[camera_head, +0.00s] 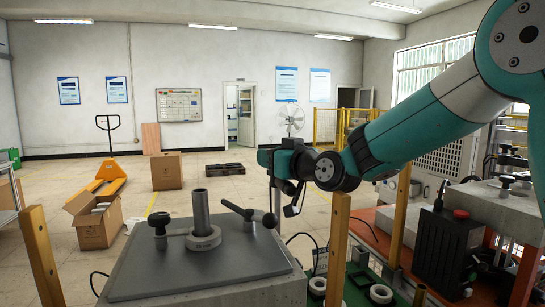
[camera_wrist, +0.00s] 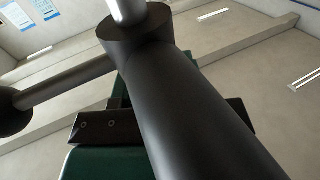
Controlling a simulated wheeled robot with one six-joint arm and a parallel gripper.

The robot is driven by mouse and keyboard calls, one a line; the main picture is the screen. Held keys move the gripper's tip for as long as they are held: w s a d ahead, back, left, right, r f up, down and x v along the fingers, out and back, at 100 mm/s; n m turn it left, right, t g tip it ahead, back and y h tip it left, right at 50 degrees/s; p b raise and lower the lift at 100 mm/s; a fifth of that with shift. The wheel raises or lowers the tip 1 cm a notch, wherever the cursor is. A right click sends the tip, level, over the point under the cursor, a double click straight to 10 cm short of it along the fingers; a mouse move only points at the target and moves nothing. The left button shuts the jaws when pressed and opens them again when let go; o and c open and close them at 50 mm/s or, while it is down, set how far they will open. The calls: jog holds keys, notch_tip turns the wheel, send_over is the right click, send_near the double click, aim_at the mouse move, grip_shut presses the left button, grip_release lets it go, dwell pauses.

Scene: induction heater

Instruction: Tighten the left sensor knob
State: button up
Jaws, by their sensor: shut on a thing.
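A dark knob with a ball-ended lever (camera_head: 239,209) stands on the right part of the grey plate (camera_head: 140,278) of the near machine. In the wrist view its metal post and dark hub (camera_wrist: 135,32) are at the top. A thin bar runs left to a ball, and a thick dark rod (camera_wrist: 205,115) fills the middle. My gripper (camera_head: 278,208) is by the lever's right side, and its dark jaws (camera_wrist: 175,118) lie on both sides of the thick rod, shut on it. The contact faces are hidden behind the rod.
A vertical grey tube (camera_head: 201,210) in a ring stands mid-plate, with another small dark knob (camera_head: 159,228) to its left. Wooden posts (camera_head: 338,250) rise around the machine. A black box (camera_head: 447,248) and a second machine stand at right. Open floor lies behind.

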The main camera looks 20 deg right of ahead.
jog(key=o, duration=0.9)
